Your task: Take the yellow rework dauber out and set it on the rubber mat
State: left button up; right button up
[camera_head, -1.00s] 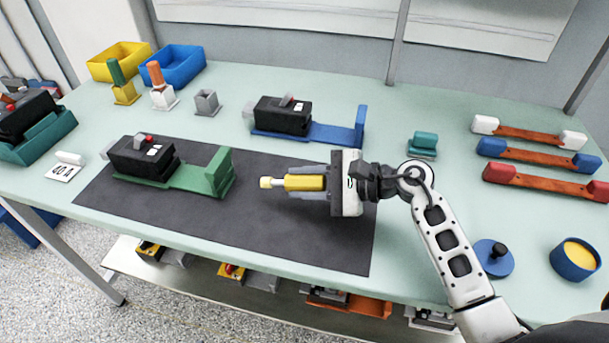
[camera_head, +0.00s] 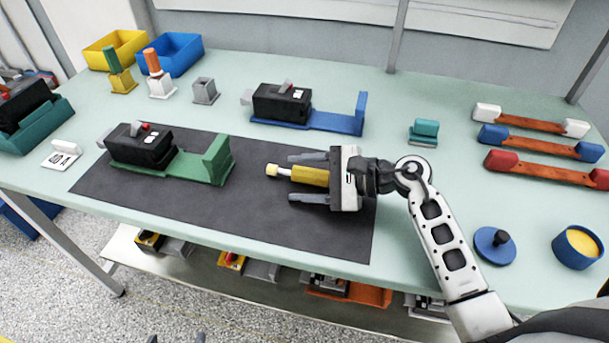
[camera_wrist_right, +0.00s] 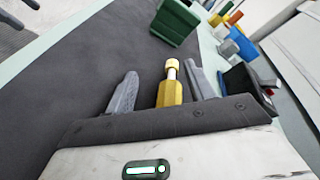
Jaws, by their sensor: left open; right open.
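The yellow rework dauber (camera_head: 310,176), with a pale collar and tip pointing left, lies on its side on the dark rubber mat (camera_head: 265,220). My right gripper (camera_head: 291,178) is open around it, one finger on each side with a gap. The right wrist view shows the dauber (camera_wrist_right: 170,92) between the spread fingers, touching neither; its rear end is hidden by the gripper body. Only the fingertips of my left gripper (camera_head: 175,339) show at the bottom edge of the head view, apart and empty.
A green fixture (camera_head: 215,160) with a black breaker stands on the mat's left part; a blue one (camera_head: 335,130) stands behind the mat. An empty grey holder (camera_head: 204,92) is beside the green and orange daubers (camera_head: 153,62). The mat's front middle is clear.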

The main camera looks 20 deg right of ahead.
pick_arm(q)
jog(key=shift+w, duration=0.1)
pick_arm(e)
jog(key=shift+s+d, duration=0.3)
jog(key=shift+d, duration=0.15)
jog(key=b+v, duration=0.3)
jog(key=v, duration=1)
jog(key=shift+s+d+b, duration=0.2)
jog(key=shift+d+b, duration=0.05)
jog(key=shift+b, duration=0.15)
jog(key=shift+s+d+r, duration=0.3)
jog(key=shift+d, duration=0.1)
pick_arm(q)
jog(key=shift+w+d+f, duration=0.25)
jog(key=shift+d+f, duration=0.15)
jog(key=shift+f, duration=0.1)
pick_arm(e)
jog(key=shift+d, duration=0.1)
pick_arm(q)
jog(key=shift+f, duration=0.2)
